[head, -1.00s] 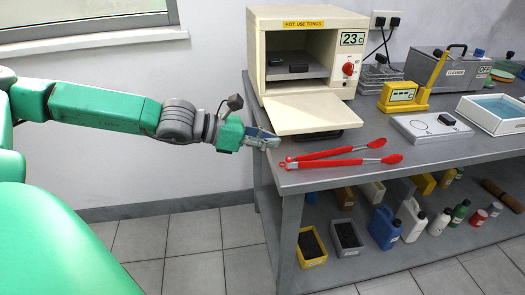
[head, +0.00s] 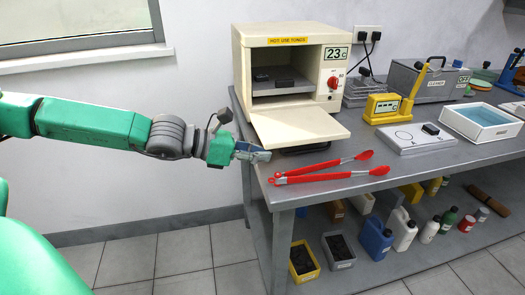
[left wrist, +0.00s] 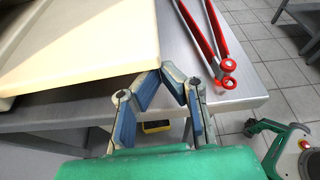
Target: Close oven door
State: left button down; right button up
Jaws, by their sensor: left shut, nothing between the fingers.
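The cream oven (head: 292,75) stands at the left end of the bench, its front open. Its door (head: 298,126) is folded down, lying about level in front of the opening. My left gripper (head: 268,156) is shut and empty at the bench's left edge, just left of and below the door's front corner. In the left wrist view the fingertips (left wrist: 172,68) meet close to the edge of the door (left wrist: 80,55); I cannot tell whether they touch it. My right gripper is not in view.
Red tongs (head: 330,170) lie on the bench (head: 410,185) in front of the door. Bottles and bins fill the lower shelf.

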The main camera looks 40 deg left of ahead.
pick_arm(q)
jog(key=w+a+r+n+g+h+p, duration=0.1)
jog(key=w+a+r+n+h+p, duration=0.15)
jog(key=r+p, duration=0.6)
jog(key=w+a+r+n+g+h+p, duration=0.1)
jog(key=r+n+p, duration=0.35)
jog(key=p, duration=0.65)
jog(key=w+a+r+n+h, duration=0.2)
jog(key=w+a+r+n, duration=0.3)
jog(key=a, duration=0.4)
jog(key=shift+w+a+r, duration=0.2)
jog(key=shift+w+r, duration=0.35)
jog(key=shift+w, duration=0.7)
jog(key=shift+r, duration=0.1)
